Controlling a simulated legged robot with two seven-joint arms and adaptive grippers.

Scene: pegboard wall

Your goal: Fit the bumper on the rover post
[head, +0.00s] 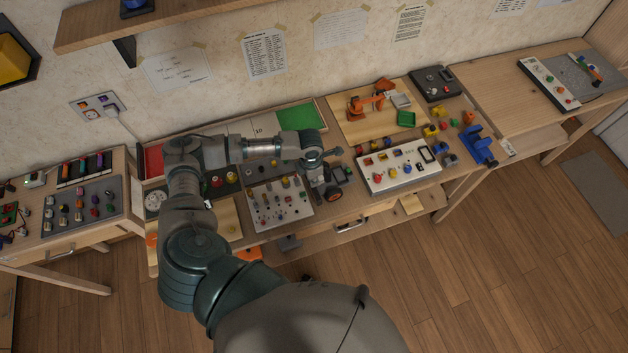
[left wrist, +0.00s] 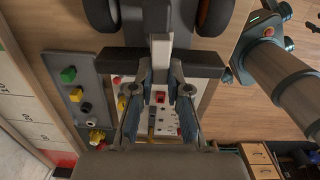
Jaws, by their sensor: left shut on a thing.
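My left gripper (head: 318,172) reaches over the front of the middle bench. In the left wrist view my left gripper (left wrist: 159,98) has its two fingers shut on the bumper (left wrist: 203,65), a dark crosswise bar. The rover's dark wheels (left wrist: 214,13) show close beyond the bar, one on each side. A rover wheel (head: 333,194) with an orange hub shows just below the gripper in the head view. A pale narrow part lies between the wheels at the bar's middle; I cannot tell whether the bumper is seated on the post. My right gripper is not in view.
A grey panel (head: 268,212) with small parts lies beside the gripper. A white panel (head: 376,178) with coloured parts stands to the right. A blue vise (head: 478,146) and an orange toy arm (head: 366,101) stand farther right. Open floor lies in front.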

